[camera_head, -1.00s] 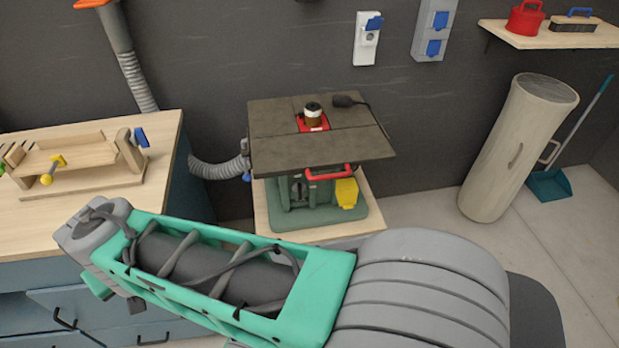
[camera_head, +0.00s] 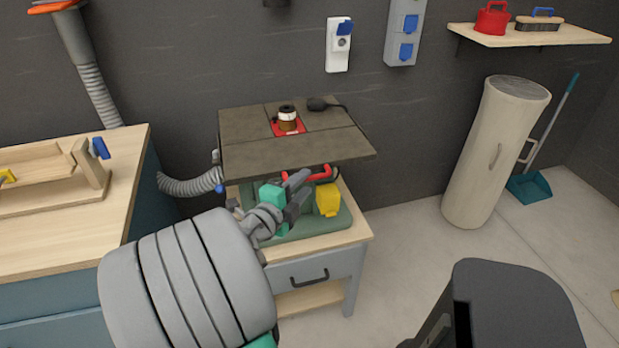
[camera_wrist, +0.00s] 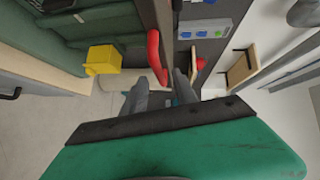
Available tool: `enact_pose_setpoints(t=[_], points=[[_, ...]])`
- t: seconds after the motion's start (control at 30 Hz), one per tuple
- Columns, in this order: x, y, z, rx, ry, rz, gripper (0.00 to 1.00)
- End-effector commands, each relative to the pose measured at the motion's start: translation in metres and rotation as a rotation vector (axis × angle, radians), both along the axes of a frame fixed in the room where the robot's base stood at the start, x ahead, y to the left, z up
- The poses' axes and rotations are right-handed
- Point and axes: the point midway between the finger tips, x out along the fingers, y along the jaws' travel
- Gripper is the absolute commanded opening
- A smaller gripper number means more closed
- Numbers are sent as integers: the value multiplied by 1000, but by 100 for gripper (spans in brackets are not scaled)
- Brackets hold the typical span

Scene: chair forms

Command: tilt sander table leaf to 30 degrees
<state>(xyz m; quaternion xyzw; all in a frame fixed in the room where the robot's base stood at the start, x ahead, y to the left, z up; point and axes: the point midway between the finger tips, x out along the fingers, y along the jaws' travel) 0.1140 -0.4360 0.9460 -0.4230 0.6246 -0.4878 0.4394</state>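The sander (camera_head: 288,118) has a brown drum on a red plate in its dark top. The table leaf (camera_head: 300,152) is the front part of that top, with a red handle (camera_head: 322,173) under its front edge. My gripper (camera_head: 298,190) is just in front of and below the leaf, left of the handle in the head view. In the wrist view my gripper (camera_wrist: 162,92) shows two grey fingers apart with nothing held between them. The red handle (camera_wrist: 155,57) is just beyond the fingertips there, beside the leaf's edge. Contact with the handle is not visible.
A yellow box (camera_head: 328,199) sits on the sander's green base, close to my gripper. The sander's wooden stand (camera_head: 352,225) has a drawer below. A workbench (camera_head: 110,220) is at the left, with a grey hose behind.

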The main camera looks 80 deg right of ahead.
Motion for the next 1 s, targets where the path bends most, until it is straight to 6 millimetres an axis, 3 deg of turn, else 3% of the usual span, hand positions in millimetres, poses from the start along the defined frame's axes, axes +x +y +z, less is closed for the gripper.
enact_pose_setpoints(t=[0.2, 0.5, 0.9, 1.0], points=[[-9, -31, -4, 2, 1, -2, 34], [-9, -36, -5, 1, 0, 1, 34], [-9, -36, -5, 1, -1, 2, 2], [-9, -36, -5, 1, -1, 2, 0]])
